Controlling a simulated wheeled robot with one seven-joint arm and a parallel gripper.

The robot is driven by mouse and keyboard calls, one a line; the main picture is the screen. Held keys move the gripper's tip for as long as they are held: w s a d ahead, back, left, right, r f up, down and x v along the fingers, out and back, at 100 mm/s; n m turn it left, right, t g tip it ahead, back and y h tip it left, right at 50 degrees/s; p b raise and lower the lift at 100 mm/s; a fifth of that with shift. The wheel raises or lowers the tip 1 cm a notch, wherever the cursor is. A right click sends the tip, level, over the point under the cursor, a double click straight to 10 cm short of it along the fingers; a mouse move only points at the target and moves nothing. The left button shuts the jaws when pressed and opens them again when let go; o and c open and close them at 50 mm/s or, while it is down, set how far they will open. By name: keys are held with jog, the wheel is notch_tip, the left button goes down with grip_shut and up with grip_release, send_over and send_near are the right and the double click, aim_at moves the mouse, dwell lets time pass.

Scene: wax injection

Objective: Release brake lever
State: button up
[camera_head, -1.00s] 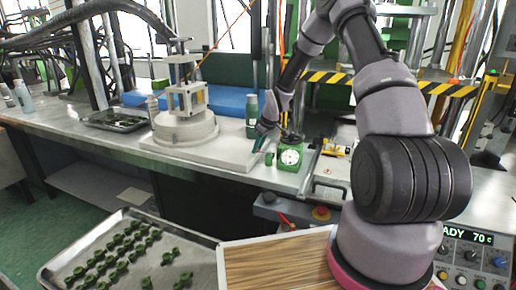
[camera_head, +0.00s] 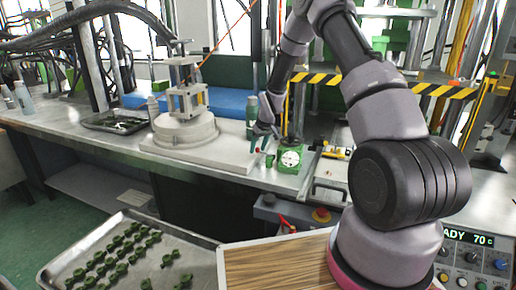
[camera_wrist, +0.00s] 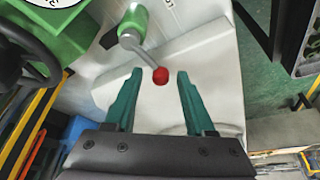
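The brake lever shows in the wrist view as a thin grey rod (camera_wrist: 142,51) with a red ball knob (camera_wrist: 160,75), coming out of a green cylinder (camera_wrist: 133,24). My gripper (camera_wrist: 160,73) is open, with one teal finger on each side of the red knob. There is a gap between the knob and each finger, so it is not gripped. In the head view my gripper (camera_head: 265,139) is over the right end of the white base plate (camera_head: 215,155), close to the green unit with a round dial (camera_head: 290,158). The lever is very small there.
A white clamp machine (camera_head: 187,120) stands on the plate, left of my gripper. A green bottle (camera_head: 252,108) stands behind. A tray of green parts (camera_head: 205,262) is at the front left. A yellow-black striped bar (camera_head: 325,77) is behind my arm.

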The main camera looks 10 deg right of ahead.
jog(key=shift+r, duration=0.1)
jog(key=v, duration=1)
jog(key=shift+s+r, duration=0.15)
jog(key=shift+r, duration=0.15)
jog(key=s+d+r+m+t, duration=0.1)
jog(key=s+d+r+m, duration=0.1)
jog(key=s+r, duration=0.7)
jog(key=s+d+r+m, duration=0.15)
jog(key=s+r, duration=0.45)
jog(key=r, duration=0.6)
jog(key=s+r+m+t, duration=0.1)
jog(key=s+r+m, duration=0.1)
jog(key=s, duration=0.8)
jog(key=s+r+m+t, duration=0.1)
jog(key=s+r, duration=0.4)
jog(key=s, duration=0.5)
jog(key=shift+s+d+r+m, duration=0.2)
jog(key=shift+s+d+m, duration=0.1)
jog(key=shift+m, duration=0.55)
